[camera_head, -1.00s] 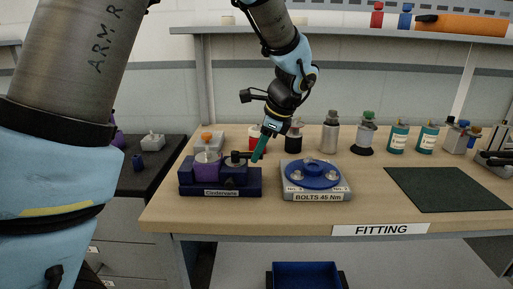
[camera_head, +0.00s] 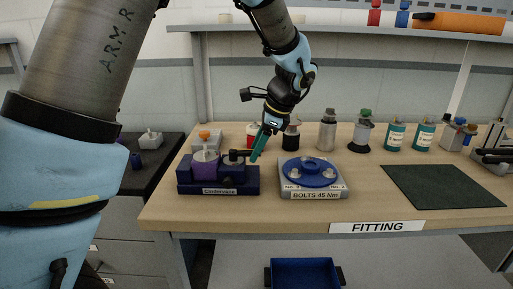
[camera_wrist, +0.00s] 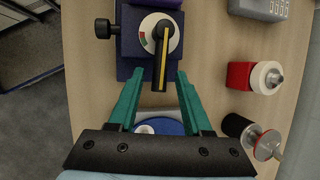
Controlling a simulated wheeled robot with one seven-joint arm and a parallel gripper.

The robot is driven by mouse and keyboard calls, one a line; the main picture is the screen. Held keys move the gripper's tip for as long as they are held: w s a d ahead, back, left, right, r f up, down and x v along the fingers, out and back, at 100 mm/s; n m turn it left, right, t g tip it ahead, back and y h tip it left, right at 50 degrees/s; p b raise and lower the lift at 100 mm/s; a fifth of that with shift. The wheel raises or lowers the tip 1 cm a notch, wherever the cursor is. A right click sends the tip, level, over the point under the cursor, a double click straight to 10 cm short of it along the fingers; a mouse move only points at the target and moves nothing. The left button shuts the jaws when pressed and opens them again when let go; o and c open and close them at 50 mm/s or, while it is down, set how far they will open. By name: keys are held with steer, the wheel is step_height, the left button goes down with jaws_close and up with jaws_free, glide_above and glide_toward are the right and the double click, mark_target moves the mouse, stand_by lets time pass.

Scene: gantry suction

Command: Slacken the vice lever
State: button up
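The vice (camera_head: 190,188) is a dark blue block with a purple part, on the left of the workbench in the head view. In the wrist view its body (camera_wrist: 127,62) is at the top. Its lever (camera_wrist: 161,62) is a black bar with a yellow stripe, on a round white dial (camera_wrist: 146,33) with green and red marks. The lever also shows in the head view (camera_head: 241,153). My gripper (camera_wrist: 158,74) has teal fingers spread apart, with the lever's free end between their tips in the picture. Both fingers appear clear of it. The gripper shows in the head view (camera_head: 258,144).
A grey bolt fixture (camera_head: 318,194) with a blue disc stands right of the vice. A red container (camera_wrist: 240,76) and a black one (camera_wrist: 234,124) are right of my gripper in the wrist view. A dark green mat (camera_head: 440,187) lies clear farther right.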

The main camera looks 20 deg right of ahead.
steer(key=b+v, duration=0.1)
steer(key=v, duration=0.9)
steer(key=shift+s+d+r, duration=0.1)
steer(key=shift+s+r, duration=0.05)
steer(key=shift+r, duration=0.2)
stand_by(0.3)
